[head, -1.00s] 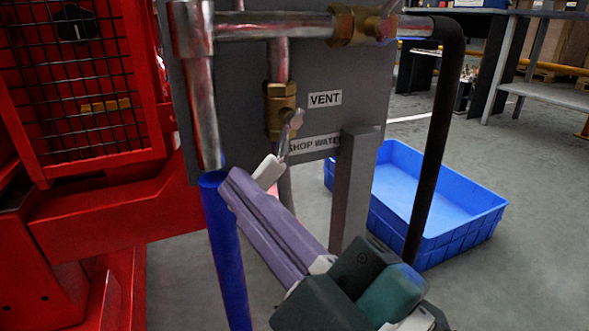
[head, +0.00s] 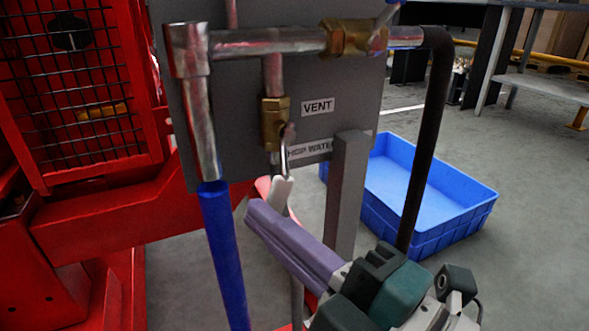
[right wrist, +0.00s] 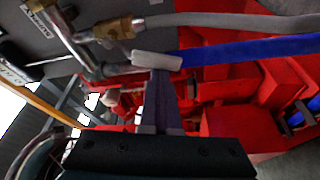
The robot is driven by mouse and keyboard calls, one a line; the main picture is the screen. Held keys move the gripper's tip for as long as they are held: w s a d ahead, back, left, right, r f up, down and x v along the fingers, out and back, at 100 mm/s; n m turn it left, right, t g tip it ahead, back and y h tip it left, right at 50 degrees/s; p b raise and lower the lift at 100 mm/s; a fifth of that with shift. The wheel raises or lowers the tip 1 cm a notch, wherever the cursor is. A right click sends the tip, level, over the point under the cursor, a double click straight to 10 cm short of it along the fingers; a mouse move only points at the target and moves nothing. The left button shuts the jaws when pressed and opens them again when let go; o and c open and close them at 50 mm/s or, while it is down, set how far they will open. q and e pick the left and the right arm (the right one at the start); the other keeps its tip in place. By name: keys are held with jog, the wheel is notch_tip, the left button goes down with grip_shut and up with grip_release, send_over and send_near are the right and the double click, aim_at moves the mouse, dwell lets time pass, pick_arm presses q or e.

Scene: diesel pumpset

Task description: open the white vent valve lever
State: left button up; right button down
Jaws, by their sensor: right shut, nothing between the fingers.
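The white vent lever (head: 281,190) hangs almost straight down from the brass vent valve (head: 275,125), below the VENT label. My right gripper (head: 256,212) has purple fingers, shut and empty. In the head view its fingertips are just below and left of the white grip, overlapping its lower end. In the right wrist view the white lever grip (right wrist: 156,61) lies across the ends of the shut fingers (right wrist: 160,76). They look to be touching, but I cannot be sure. My left gripper is not in view.
A blue hose (head: 222,255) hangs at the left of the fingers. A grey post (head: 346,195) and a black hose (head: 428,140) stand to the right. A second brass valve (head: 352,37) is above. A blue crate (head: 455,222) sits on the floor. Red machine frame (head: 110,205) fills the left.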

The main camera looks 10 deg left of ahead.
jog(key=shift+w+d+f+n+g+h+p, duration=0.1)
jog(key=shift+w+d+f+n+h+p, duration=0.15)
jog(key=shift+n, duration=0.35)
jog(key=shift+w+d+f+n+g+h+p, duration=0.15)
jog(key=shift+d+n+p, duration=0.2)
jog(key=shift+n, duration=0.25)
jog(key=shift+w+d+f+n+g+h+p, duration=0.1)
jog(key=shift+w+d+n+p, duration=0.15)
jog(key=shift+n, duration=0.35)
jog(key=shift+r, duration=0.1)
